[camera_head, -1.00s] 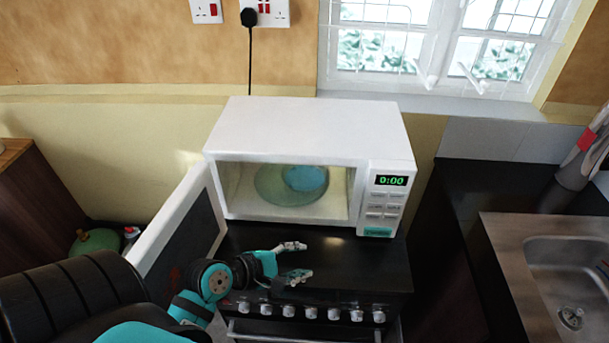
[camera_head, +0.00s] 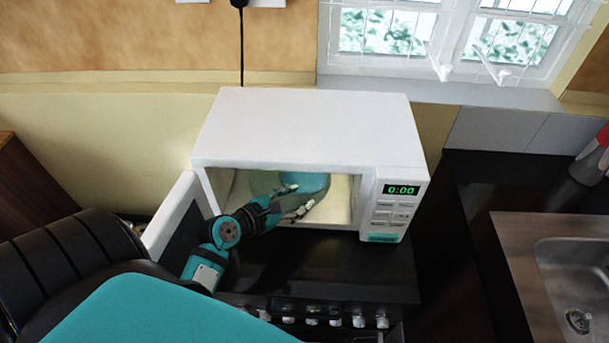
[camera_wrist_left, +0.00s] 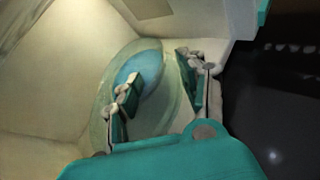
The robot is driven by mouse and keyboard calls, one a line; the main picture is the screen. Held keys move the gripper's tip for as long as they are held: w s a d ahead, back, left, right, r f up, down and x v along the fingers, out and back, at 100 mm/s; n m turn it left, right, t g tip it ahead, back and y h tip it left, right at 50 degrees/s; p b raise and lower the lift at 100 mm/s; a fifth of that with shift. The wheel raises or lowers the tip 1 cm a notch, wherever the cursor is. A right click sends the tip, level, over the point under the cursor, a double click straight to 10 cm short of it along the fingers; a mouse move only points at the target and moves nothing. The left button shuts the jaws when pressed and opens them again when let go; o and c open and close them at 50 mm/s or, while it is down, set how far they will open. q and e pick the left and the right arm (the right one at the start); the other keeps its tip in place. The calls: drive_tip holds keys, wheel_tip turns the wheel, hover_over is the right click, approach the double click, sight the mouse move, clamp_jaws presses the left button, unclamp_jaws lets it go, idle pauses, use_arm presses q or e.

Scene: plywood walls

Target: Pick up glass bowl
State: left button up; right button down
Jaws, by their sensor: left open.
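The glass bowl (camera_head: 309,184) looks blue and sits on the round glass turntable (camera_head: 262,184) inside the open microwave. It also shows in the left wrist view (camera_wrist_left: 150,72), straight past the fingers. My left gripper (camera_head: 298,199) is open and empty, with its fingers at the microwave's mouth, just in front of the bowl. In the left wrist view the gripper (camera_wrist_left: 158,100) has its fingers apart over the turntable, and one finger covers part of the bowl. I cannot tell whether a finger touches the bowl. My right gripper is not in view.
The white microwave (camera_head: 310,128) stands on a black stove top (camera_head: 340,262). Its door (camera_head: 172,215) is swung open at the left, beside my left arm. A sink (camera_head: 575,285) is at the right. The window is behind.

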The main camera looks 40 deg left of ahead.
sight(315, 189)
use_arm(q)
drive_tip(key=shift+w+f, duration=0.2)
drive_tip(key=shift+w, duration=0.45)
drive_tip(key=shift+w+f, duration=0.15)
drive_tip(key=shift+w, duration=0.15)
drive_tip(key=w+p, duration=0.2)
drive_tip(key=shift+w+d, duration=0.3)
drive_tip(key=shift+d, duration=0.1)
drive_tip(key=shift+x, duration=1.15)
drive_tip(key=shift+w+f, duration=0.15)
drive_tip(key=shift+f, duration=0.2)
drive_tip(key=shift+c, duration=0.8)
drive_tip(key=shift+r, duration=0.1)
drive_tip(key=shift+c, duration=1.2)
drive_tip(key=c, duration=0.4)
clamp_jaws()
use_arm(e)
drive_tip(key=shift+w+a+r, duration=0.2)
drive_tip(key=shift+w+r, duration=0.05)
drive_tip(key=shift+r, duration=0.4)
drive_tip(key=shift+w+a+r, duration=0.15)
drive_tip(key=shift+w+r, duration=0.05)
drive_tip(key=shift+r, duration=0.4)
